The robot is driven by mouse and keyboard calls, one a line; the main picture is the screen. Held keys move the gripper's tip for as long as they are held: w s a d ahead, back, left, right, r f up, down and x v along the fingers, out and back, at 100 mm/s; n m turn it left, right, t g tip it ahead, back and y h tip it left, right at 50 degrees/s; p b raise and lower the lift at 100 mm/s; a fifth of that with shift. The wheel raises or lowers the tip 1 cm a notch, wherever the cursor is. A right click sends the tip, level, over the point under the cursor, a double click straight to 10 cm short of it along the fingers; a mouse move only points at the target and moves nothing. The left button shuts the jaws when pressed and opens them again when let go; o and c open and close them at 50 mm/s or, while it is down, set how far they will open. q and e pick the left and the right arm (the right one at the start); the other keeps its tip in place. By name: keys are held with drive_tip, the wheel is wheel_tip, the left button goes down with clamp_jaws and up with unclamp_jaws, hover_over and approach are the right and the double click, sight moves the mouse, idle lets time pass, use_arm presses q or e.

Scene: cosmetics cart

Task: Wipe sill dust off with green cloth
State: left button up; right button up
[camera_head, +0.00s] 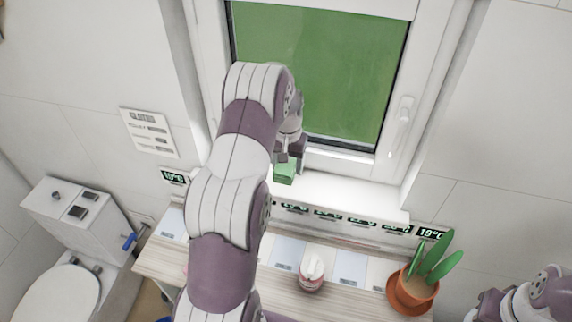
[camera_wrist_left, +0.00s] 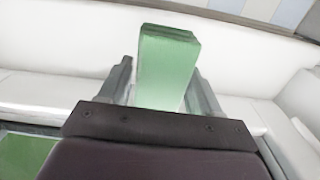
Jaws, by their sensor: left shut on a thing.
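The green cloth (camera_head: 284,172) is a folded block at the window sill in the head view. My left gripper (camera_head: 290,158) is shut on it, and the arm reaches in from the lower left across the view. In the left wrist view the cloth (camera_wrist_left: 168,62) stands between the two fingers of my left gripper (camera_wrist_left: 165,85). The white sill (camera_head: 345,192) runs beneath the window; I cannot make out dust on it. Whether the cloth touches the sill is unclear. Part of my right arm shows at the lower right, but its gripper fingers cannot be made out clearly.
The window (camera_head: 320,70) with its white frame stands behind the sill. Small temperature displays (camera_head: 430,233) line the sill's front. A toilet (camera_head: 60,290) is at left.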

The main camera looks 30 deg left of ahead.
use_arm(q)
drive_tip(key=shift+w+d+r+p, duration=0.15)
drive_tip(key=shift+r+p, duration=0.1)
drive_tip(key=shift+r, duration=0.25)
drive_tip(key=shift+s+d+r+p, duration=0.1)
drive_tip(key=shift+r+p, duration=0.1)
drive_tip(key=shift+r, duration=0.3)
drive_tip(key=shift+w+r, duration=0.1)
drive_tip(key=shift+r, duration=0.15)
drive_tip(key=shift+a, duration=0.15)
